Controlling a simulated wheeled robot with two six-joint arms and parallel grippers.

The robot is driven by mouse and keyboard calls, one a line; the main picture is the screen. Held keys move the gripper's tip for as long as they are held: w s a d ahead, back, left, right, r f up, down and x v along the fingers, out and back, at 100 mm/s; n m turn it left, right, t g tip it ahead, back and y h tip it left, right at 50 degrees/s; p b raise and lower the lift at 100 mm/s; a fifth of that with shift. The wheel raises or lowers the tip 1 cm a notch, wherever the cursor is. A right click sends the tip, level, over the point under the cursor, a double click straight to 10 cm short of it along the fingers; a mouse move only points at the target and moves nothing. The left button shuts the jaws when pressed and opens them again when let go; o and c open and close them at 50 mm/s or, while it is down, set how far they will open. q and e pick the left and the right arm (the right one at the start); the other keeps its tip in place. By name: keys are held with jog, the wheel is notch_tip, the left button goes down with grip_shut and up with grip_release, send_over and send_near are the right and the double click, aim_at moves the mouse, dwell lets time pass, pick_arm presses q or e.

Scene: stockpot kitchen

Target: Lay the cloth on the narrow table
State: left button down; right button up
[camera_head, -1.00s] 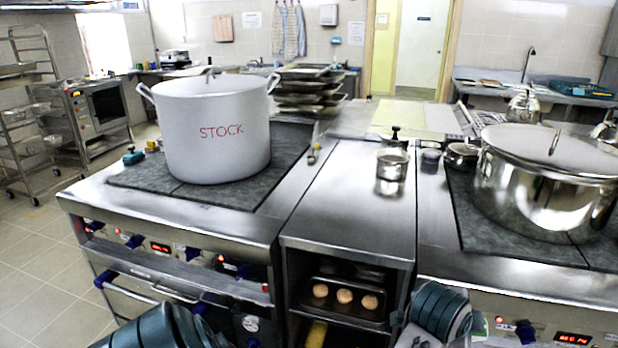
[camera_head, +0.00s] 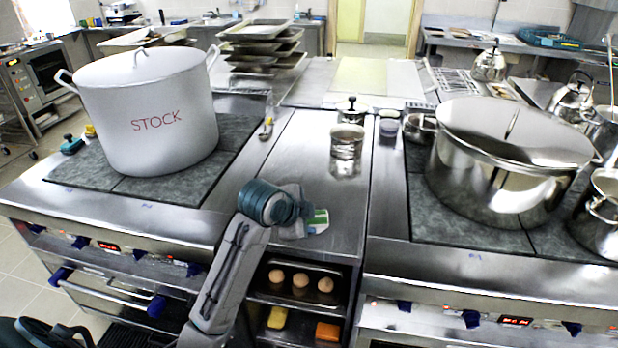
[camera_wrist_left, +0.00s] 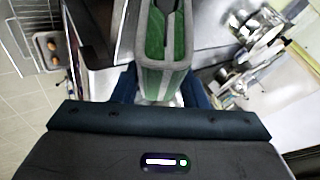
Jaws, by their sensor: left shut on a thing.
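The narrow table (camera_head: 308,150) is the steel worktop between the two stoves in the head view. My left arm reaches over its front part. My left gripper (camera_head: 303,222) is shut on the cloth, mostly hidden behind its own wrist. A small white and green part of the cloth (camera_head: 319,220) shows just right of the gripper, over the tabletop. I cannot tell whether it touches the top. In the left wrist view the cloth (camera_wrist_left: 165,60) shows as a green piece with grey-white edges, in front of the gripper. My right gripper is not in view.
A small lidded pot (camera_head: 347,140) stands on the narrow table. The white STOCK pot (camera_head: 155,115) stands on the left stove and a large steel pot (camera_head: 505,165) on the right one. Shelves below hold a tray of round buns (camera_head: 300,280). Trays are stacked behind.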

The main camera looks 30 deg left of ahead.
pick_arm(q)
jog(key=w+a+f+p, duration=0.1)
jog(key=w+a, duration=0.1)
jog(key=w, duration=0.1)
jog(key=w+a+f+p, duration=0.2)
jog(key=w+a, duration=0.1)
jog(key=w+a+f+p, duration=0.1)
jog(key=w+a, duration=0.1)
jog(key=w, duration=0.2)
jog(key=shift+w+a+f, duration=0.1)
jog(key=shift+a+f, duration=0.1)
jog(key=shift+f, duration=0.2)
jog(key=shift+f, duration=0.15)
jog(key=c, duration=0.9)
grip_release()
jog(key=shift+o, duration=0.2)
